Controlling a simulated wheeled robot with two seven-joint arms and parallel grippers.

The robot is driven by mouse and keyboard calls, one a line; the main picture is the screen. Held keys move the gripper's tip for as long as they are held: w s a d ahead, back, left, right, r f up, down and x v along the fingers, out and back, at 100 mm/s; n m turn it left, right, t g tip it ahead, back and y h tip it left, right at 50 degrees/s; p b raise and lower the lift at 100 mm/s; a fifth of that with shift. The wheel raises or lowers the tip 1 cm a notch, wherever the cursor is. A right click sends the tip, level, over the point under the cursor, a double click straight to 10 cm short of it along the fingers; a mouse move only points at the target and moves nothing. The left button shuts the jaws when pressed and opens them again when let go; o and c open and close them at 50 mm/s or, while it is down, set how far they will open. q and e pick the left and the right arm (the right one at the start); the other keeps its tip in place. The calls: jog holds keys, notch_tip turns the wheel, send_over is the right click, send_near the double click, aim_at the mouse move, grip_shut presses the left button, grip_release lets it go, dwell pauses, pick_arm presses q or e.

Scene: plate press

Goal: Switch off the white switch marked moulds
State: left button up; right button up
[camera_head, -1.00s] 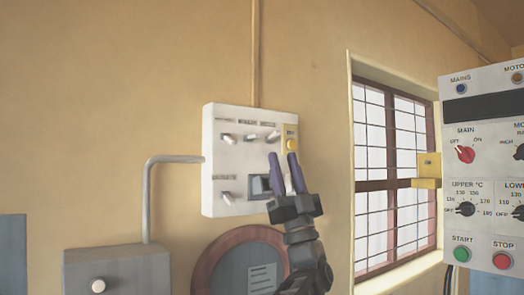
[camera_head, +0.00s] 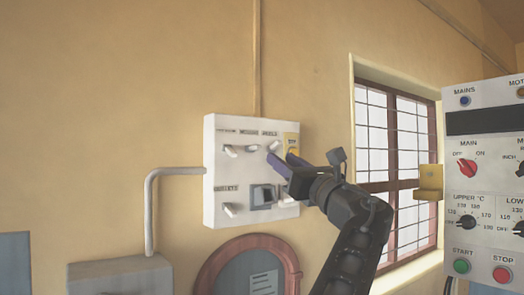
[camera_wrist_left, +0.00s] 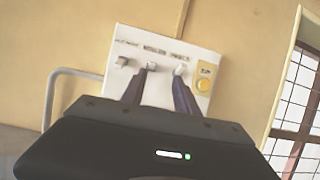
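The white switch panel (camera_head: 210,195) is mounted on the wall. Its top row has three small white switches under labels; the middle one, the moulds switch (camera_head: 251,148), also shows in the left wrist view (camera_wrist_left: 152,66). My left gripper (camera_head: 281,157) is in front of the panel's upper right part, fingers apart, with nothing between them that I can see. In the left wrist view its fingers (camera_wrist_left: 160,76) reach up just below the moulds switch and the switch to its right. I cannot tell whether a finger touches a switch. My right gripper is not in view.
A yellow plate with a round button (camera_head: 292,142) is at the panel's upper right. Lower are another white switch (camera_head: 230,210) and a dark rocker (camera_head: 263,196). A control cabinet (camera_head: 485,180) stands at right, a barred window (camera_head: 395,170) beside it. A grey pipe (camera_head: 149,215) runs left.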

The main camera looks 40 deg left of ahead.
aim_at(259, 148)
pick_arm(q)
jog(key=shift+s+a+f+g, duration=0.15)
jog(key=shift+s+a+g, duration=0.05)
jog(key=shift+s+g, duration=0.35)
jog(key=p+x, duration=0.1)
jog(key=x, duration=0.1)
jog(key=p+x, duration=0.3)
jog(key=x, duration=0.2)
jog(key=shift+r+p, duration=0.3)
jog(key=shift+p, duration=0.1)
jog(key=shift+w+a, duration=0.1)
jog(key=shift+a, duration=0.25)
jog(key=shift+c, duration=0.2)
grip_shut()
